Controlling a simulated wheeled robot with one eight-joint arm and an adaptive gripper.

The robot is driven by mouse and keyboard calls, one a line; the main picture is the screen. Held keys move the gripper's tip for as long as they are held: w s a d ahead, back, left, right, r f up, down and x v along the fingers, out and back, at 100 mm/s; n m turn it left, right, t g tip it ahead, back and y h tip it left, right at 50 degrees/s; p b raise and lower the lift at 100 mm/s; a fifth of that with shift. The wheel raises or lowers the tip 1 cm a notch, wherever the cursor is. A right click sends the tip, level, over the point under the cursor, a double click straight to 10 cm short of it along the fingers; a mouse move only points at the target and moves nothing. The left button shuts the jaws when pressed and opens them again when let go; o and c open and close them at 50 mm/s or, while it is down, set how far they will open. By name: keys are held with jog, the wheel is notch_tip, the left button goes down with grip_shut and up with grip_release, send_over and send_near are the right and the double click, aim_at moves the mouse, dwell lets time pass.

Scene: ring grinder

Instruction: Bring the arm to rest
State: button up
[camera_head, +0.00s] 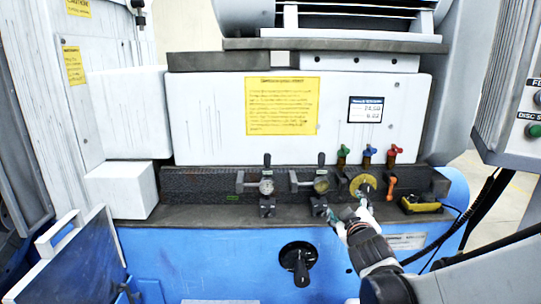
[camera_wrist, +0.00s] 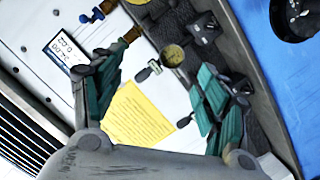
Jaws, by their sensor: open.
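My gripper (camera_head: 350,216) is in the lower middle of the head view, in front of the machine's dark ledge and just below a round yellow dial (camera_head: 362,185). Its fingers are apart and nothing is seen between them. In the wrist view, my gripper (camera_wrist: 160,88) shows two green-padded fingers spread wide, with the machine's white front and yellow notice (camera_wrist: 135,118) behind them. My arm reaches in from the lower right of the head view. Whether the fingertips touch the ledge cannot be told.
The grinder's ledge (camera_head: 230,215) carries two clamp-like gauges (camera_head: 266,185) (camera_head: 321,184). Green, blue and red valves (camera_head: 367,153) and an orange lever (camera_head: 390,186) stand near my gripper. A black knob (camera_head: 298,257) sits on the blue front. A control panel (camera_head: 515,110) stands at right.

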jog(key=s+a+f+m+g+y, duration=0.1)
jog(key=s+m+g, duration=0.2)
jog(key=s, duration=1.1)
jog(key=s+a+f+m+g+y, duration=0.1)
jog(key=s+g, duration=0.4)
jog(key=s, duration=1)
jog(key=a+f+m, duration=0.1)
jog(key=m, duration=0.1)
jog(key=shift+s+f+m, duration=0.25)
jog(key=shift+s+m, duration=0.05)
